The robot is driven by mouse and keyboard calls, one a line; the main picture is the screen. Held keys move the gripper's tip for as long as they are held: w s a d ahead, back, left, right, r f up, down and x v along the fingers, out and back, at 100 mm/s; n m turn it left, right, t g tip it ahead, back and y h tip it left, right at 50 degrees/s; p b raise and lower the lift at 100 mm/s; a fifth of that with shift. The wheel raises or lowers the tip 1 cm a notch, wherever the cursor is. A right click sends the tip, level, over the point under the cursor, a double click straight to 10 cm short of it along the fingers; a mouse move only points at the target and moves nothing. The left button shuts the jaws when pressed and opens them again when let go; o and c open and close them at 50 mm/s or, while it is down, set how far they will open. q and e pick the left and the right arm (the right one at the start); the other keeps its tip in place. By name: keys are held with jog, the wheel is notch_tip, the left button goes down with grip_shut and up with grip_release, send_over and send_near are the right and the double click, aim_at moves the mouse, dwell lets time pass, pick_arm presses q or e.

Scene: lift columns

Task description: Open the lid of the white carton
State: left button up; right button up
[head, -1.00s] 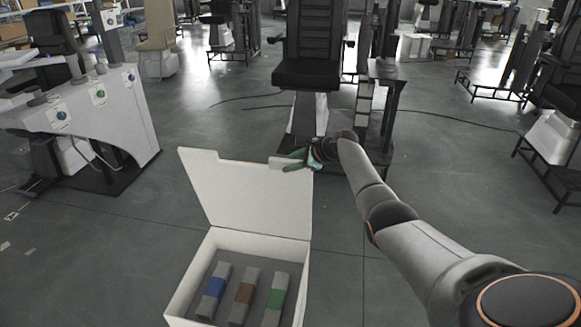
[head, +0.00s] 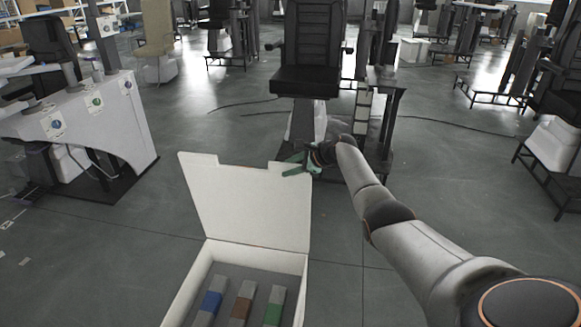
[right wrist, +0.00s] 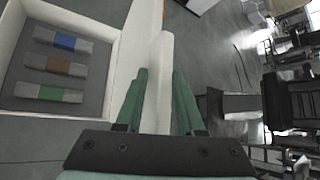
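The white carton (head: 183,288) stands on the floor at the bottom of the head view, and its near part is cut off. Its lid (head: 250,205) stands raised, hinged at the carton's far side. My right gripper (head: 297,165) is at the lid's upper right corner. In the right wrist view, the green fingers (right wrist: 160,100) are spread apart on either side of the lid's edge (right wrist: 160,75), which lies between them. Whether either finger touches the lid is hard to tell. My left gripper is not in view.
Inside the carton lie grey bars with a blue band (head: 211,301), a brown band (head: 241,308) and a green band (head: 273,314). A black chair (head: 312,50) stands beyond the lid, and a white desk unit (head: 95,125) at left. The floor right of the carton is clear.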

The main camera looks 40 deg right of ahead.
jog(key=shift+o, duration=1.1)
jog(key=shift+f, duration=0.45)
jog(key=shift+r, duration=0.15)
jog(key=shift+r, duration=0.1)
jog(key=shift+s+d+r+p, duration=0.15)
jog(key=shift+s+r+p, duration=0.1)
jog(key=shift+p, duration=0.15)
jog(key=p+v, duration=0.2)
jog(key=v, duration=0.9)
jog(key=shift+s, duration=0.3)
